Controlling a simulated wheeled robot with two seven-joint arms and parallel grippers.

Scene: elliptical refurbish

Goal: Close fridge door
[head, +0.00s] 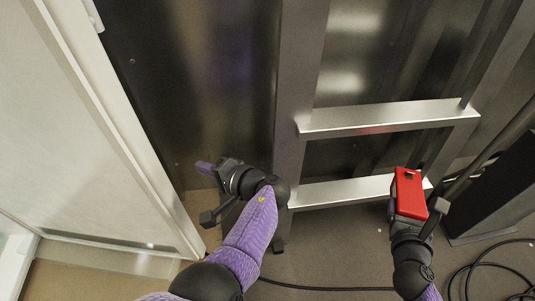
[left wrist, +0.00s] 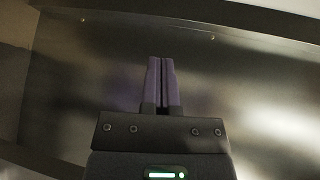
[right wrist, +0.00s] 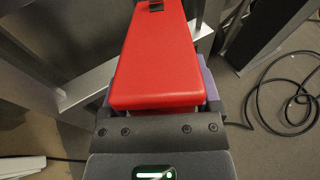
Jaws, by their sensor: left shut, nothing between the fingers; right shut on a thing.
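A pale door-like panel (head: 75,120) with a raised edge stands at the left of the head view. I cannot tell whether it is the fridge door. My left gripper (head: 204,167) is right of its edge, in front of a dark shiny metal panel (head: 190,70). Its purple fingers (left wrist: 161,80) are shut together and empty, with the dark panel behind them in the left wrist view. My right gripper (head: 408,208) is at the lower right, shut on a red box-like thing (head: 409,192). The red thing (right wrist: 155,55) hides much of the fingers in the right wrist view.
A metal frame with an upright (head: 296,100) and two crossbars (head: 390,118) stands ahead, close to my right gripper. A dark box-like body (head: 495,190) is at the right. A black cable (head: 325,288) runs over the floor and coils at the lower right.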

